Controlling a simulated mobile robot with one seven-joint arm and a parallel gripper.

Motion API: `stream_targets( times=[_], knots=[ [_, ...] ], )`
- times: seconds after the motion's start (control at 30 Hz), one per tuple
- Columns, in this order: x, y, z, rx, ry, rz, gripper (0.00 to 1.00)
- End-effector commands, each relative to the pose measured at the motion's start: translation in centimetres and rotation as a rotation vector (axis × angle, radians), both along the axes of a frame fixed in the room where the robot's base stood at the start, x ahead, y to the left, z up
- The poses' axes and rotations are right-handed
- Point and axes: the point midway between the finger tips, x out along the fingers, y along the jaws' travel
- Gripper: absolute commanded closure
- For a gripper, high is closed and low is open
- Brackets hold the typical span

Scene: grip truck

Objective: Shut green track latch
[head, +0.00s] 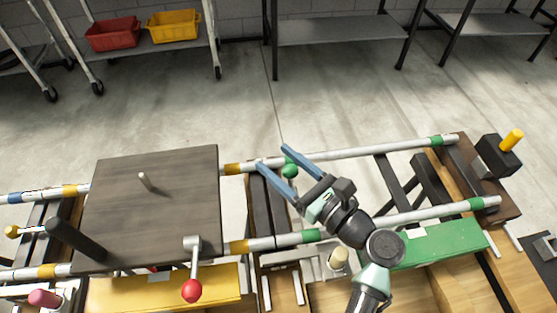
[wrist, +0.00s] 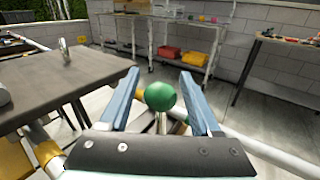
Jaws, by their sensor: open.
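A green ball knob (head: 289,171) sits beside the far track rail, near the right edge of the dark platform. My gripper (head: 272,157) is open, with its two blue fingers spread toward the far rail. In the wrist view the green knob (wrist: 160,96) stands on a short light stem between the two fingers of my gripper (wrist: 163,82), with gaps on both sides. The stem's lower end is hidden behind the gripper body. I cannot tell from these views how the latch engages the track.
The dark platform (head: 150,205) rides on two pale rails with yellow and green bands. A red-knobbed lever (head: 191,290) stands at its near edge. A green panel (head: 440,243) lies right of my arm. Shelves with a red bin (head: 113,33) and a yellow bin (head: 173,25) stand at the back.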

Motion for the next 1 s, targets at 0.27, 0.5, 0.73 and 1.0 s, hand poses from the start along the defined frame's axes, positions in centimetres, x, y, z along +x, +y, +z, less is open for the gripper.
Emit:
stream_targets(
  times=[0.27,0.5,0.73,1.0],
  knots=[
    [0.48,0.44,0.03,0.000,0.000,-0.001,0.36],
    [0.45,0.41,0.03,0.000,0.000,-0.001,0.61],
    [0.44,0.41,0.02,0.000,0.000,-0.001,1.00],
    [0.43,0.39,0.01,0.000,0.000,-0.001,1.00]
  ],
)
